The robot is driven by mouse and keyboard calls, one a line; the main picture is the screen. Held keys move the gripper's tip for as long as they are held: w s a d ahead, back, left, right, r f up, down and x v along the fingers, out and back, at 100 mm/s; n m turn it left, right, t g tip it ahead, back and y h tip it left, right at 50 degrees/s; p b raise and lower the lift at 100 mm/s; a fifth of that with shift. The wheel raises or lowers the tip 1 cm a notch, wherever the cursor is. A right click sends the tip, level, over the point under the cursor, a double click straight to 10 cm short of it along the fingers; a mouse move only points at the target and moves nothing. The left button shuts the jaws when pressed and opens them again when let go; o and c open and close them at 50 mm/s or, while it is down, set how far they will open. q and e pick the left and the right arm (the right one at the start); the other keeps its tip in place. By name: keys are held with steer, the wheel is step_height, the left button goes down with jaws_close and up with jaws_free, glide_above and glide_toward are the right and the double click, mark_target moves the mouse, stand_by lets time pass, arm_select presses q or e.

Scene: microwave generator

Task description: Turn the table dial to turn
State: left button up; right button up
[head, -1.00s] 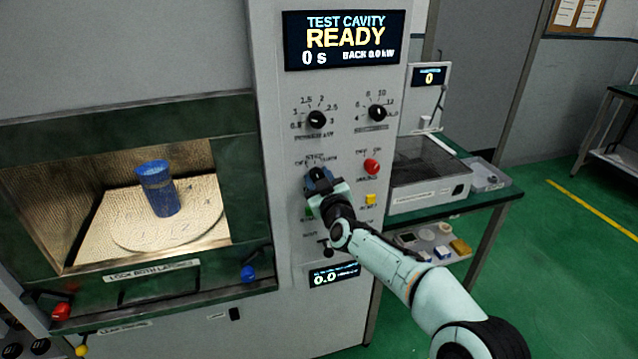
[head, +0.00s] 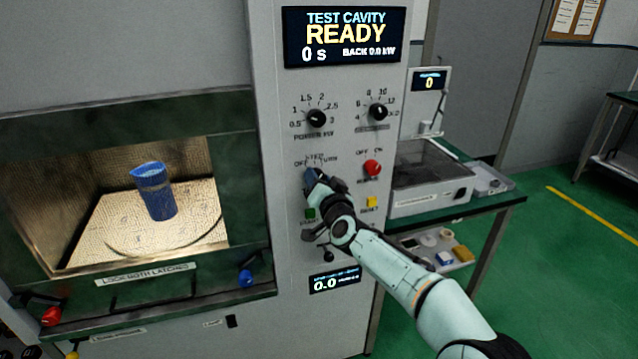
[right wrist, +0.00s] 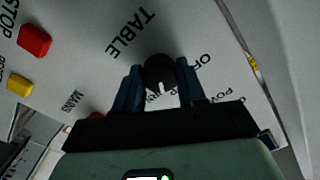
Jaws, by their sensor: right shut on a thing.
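The table dial (right wrist: 160,72) is a round black knob with a white mark, below the word TABLE in the right wrist view. My right gripper (right wrist: 158,88) has its two blue fingers shut on the dial, one on each side. In the head view my right gripper (head: 315,182) is at the front panel, just below the OFF, STEP and TURN labels, and hides the dial there. Which label the dial's mark points at cannot be told. My left gripper is not in view.
A red button (head: 372,167) and a yellow button (head: 371,202) sit right of the gripper. Two black dials (head: 316,118) are above it. The lit cavity at left holds a blue cup (head: 155,191). The display (head: 345,37) reads READY.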

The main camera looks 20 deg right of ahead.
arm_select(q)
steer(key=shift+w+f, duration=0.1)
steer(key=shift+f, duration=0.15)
arm_select(e)
steer(key=shift+m, duration=1.1)
steer(key=o, duration=1.1)
arm_select(q)
steer(key=shift+b, duration=0.3)
arm_select(e)
steer(key=shift+s, duration=0.1)
arm_select(q)
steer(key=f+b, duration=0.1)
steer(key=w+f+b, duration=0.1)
steer(key=b, duration=0.1)
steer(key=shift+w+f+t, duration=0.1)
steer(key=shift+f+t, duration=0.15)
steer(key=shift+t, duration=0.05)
arm_select(e)
steer(key=s, duration=1.3)
steer(key=shift+s+d, duration=0.15)
steer(key=shift+d, duration=0.1)
